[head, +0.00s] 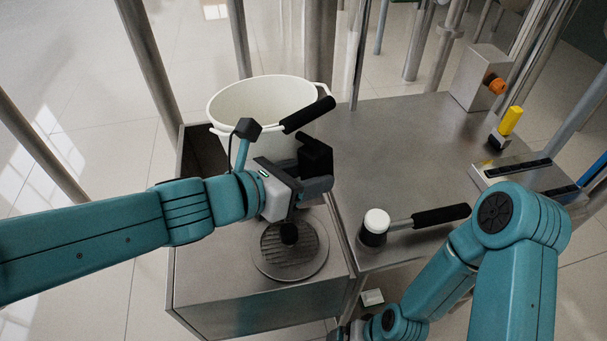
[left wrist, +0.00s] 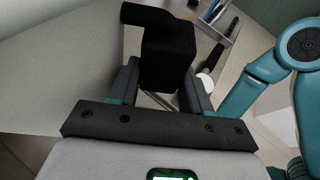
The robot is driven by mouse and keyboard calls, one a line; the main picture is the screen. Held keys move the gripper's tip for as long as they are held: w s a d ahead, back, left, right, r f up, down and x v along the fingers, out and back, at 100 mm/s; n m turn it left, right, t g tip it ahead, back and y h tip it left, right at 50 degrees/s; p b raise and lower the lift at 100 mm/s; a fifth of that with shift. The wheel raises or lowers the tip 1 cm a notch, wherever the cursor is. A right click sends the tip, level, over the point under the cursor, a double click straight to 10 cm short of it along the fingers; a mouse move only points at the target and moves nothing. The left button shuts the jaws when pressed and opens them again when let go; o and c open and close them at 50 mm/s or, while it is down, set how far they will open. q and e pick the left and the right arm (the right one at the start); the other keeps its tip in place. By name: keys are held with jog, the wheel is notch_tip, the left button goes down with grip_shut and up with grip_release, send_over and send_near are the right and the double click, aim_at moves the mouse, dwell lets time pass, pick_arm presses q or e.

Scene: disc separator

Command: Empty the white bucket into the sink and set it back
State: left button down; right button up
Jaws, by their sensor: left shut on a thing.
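The white bucket (head: 240,98) stands upright at the back of the steel sink (head: 215,285). Its visible inside is pale, and I cannot make out any contents. The sink's round drain grate (head: 275,262) lies in front of it. My left gripper (head: 312,178) is at the bucket's front right, above the grate. The handle's joint to the bucket is not clear.
A black bar grip (head: 308,115) crosses the bucket's right rim. A white-capped lever with a black grip (head: 440,215) lies on the steel table (head: 390,150). A yellow-handled part (head: 510,121) and an orange knob (head: 496,86) are farther right. Steel posts stand behind.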

aim_at(309, 164)
pick_arm(q)
jog(key=shift+s+d+r+n+g+h+p, duration=0.15)
jog(key=shift+r+n+p, duration=0.35)
jog(key=shift+p, duration=0.6)
jog(key=shift+s+d+r+n+g+h+p, duration=0.15)
jog(key=shift+r+n+p, duration=0.15)
jog(key=shift+r+p, duration=0.55)
jog(key=shift+w+a+r+n+p, duration=0.15)
jog(key=shift+a+r+n+p, duration=0.15)
jog(key=shift+p, duration=1.1)
